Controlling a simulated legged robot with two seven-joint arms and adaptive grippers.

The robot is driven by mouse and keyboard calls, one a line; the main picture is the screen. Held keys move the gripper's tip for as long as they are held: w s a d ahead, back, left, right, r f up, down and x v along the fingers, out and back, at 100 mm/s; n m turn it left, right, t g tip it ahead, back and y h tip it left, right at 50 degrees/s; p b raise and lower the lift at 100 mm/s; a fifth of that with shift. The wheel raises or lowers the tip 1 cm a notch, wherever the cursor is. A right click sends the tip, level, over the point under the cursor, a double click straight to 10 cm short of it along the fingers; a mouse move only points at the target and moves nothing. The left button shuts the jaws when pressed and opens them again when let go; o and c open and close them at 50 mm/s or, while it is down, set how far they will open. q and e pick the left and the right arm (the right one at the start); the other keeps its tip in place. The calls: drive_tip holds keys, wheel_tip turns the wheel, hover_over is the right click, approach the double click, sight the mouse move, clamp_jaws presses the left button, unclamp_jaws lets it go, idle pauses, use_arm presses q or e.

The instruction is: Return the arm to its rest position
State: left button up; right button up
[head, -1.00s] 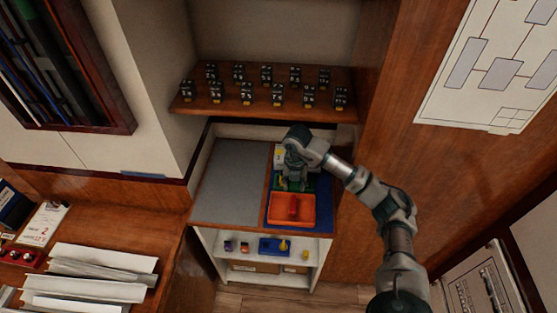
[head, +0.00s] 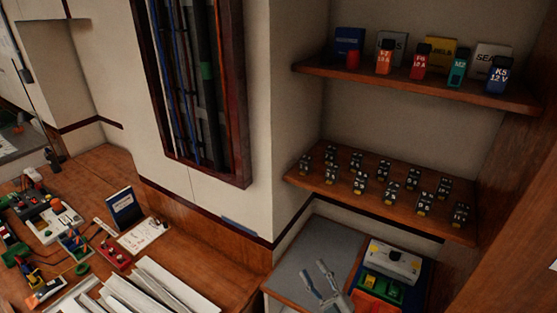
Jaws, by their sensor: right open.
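My right gripper (head: 328,278) is at the bottom of the head view, over the grey surface (head: 312,248) of the low cabinet. Its two grey fingers stand apart with nothing between them. Most of my right arm is outside the frame. My left gripper is not in the view. To the right of my right gripper are a green tray (head: 382,288), a white box (head: 393,262) and part of an orange tray (head: 372,303).
A shelf (head: 440,232) above the cabinet holds several black breakers in rows. An upper shelf (head: 425,88) carries several coloured labelled items. The wooden desk (head: 190,250) at left holds white papers (head: 165,290) and small devices. A wall cable panel (head: 200,90) hangs above.

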drive_tip(key=s+d+f+m+g+h, duration=0.35)
drive_tip(key=d+f+m+h, duration=0.35)
drive_tip(key=f, duration=0.3)
drive_tip(key=s+d+f+m+g+h, duration=0.35)
drive_tip(key=d+f+m+h, duration=0.3)
drive_tip(key=f, duration=0.45)
drive_tip(key=s+a+f+g, duration=0.1)
drive_tip(key=s+f+g, duration=0.35)
drive_tip(key=s, duration=0.55)
drive_tip(key=s+a+f+g, duration=0.1)
drive_tip(key=s+f+g, duration=0.4)
drive_tip(key=s, duration=0.5)
wheel_tip(320, 180, down, 27)
drive_tip(key=s, duration=0.2)
drive_tip(key=s+d+f+g, duration=0.1)
drive_tip(key=s+d+f, duration=0.2)
drive_tip(key=s+f, duration=1.3)
drive_tip(key=shift+s+d+y, duration=0.15)
drive_tip(key=shift+s+y, duration=0.2)
drive_tip(key=shift+s, duration=0.3)
